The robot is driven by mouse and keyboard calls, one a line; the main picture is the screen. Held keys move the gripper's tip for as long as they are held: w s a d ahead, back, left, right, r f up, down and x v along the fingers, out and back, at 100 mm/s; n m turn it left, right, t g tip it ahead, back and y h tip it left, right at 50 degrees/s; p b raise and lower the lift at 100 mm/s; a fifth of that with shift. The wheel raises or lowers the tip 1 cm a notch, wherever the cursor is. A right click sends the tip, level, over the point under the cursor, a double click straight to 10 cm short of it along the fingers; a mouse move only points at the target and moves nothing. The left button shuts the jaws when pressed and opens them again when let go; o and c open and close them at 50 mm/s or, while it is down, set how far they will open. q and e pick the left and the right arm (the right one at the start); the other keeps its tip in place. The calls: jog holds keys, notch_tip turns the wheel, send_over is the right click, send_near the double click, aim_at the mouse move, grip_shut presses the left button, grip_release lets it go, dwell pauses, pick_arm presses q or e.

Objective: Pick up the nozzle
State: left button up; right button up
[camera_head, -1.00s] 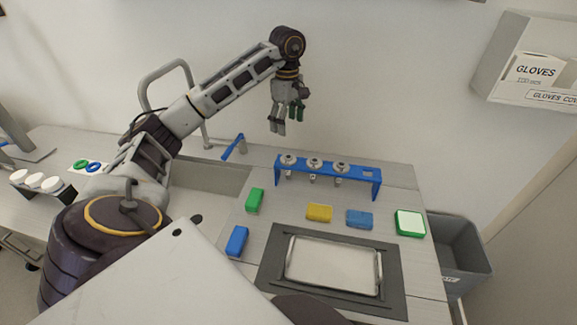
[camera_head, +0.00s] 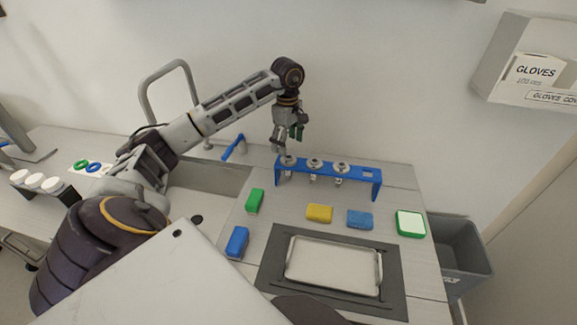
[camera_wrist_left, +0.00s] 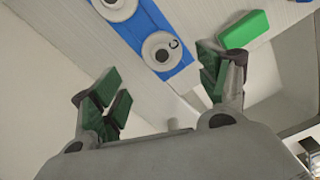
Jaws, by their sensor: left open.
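Three metal nozzles hang in a row in a blue rack (camera_head: 360,173) on the counter: the left nozzle (camera_head: 288,161), the middle nozzle (camera_head: 314,164) and the right nozzle (camera_head: 341,168). My left gripper (camera_head: 287,146) is open and empty, just above the rack's left end, over the left nozzle. In the left wrist view, the round top of one nozzle (camera_wrist_left: 162,50) lies between the spread green-padded fingers, apart from them. Part of another nozzle (camera_wrist_left: 117,8) shows at the top edge. My right gripper is not in view.
Green (camera_head: 255,200), yellow (camera_head: 319,212) and blue (camera_head: 359,218) blocks lie before the rack. A metal tray (camera_head: 334,265) sits nearer on a dark mat. A sink with a tall faucet is at left. The wall rises close behind the rack.

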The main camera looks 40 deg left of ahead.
aim_at(288, 157)
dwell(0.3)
pick_arm(q)
jog(key=shift+f, duration=0.1)
jog(key=shift+s+d+f, duration=0.1)
jog(key=shift+d+f, duration=0.05)
jog(key=shift+f, duration=0.2)
jog(key=shift+d+f+p, duration=0.15)
jog(key=shift+f+p, duration=0.15)
jog(key=shift+f, duration=0.3)
jog(key=shift+s+d+f, duration=0.15)
jog(key=shift+f, duration=1.4)
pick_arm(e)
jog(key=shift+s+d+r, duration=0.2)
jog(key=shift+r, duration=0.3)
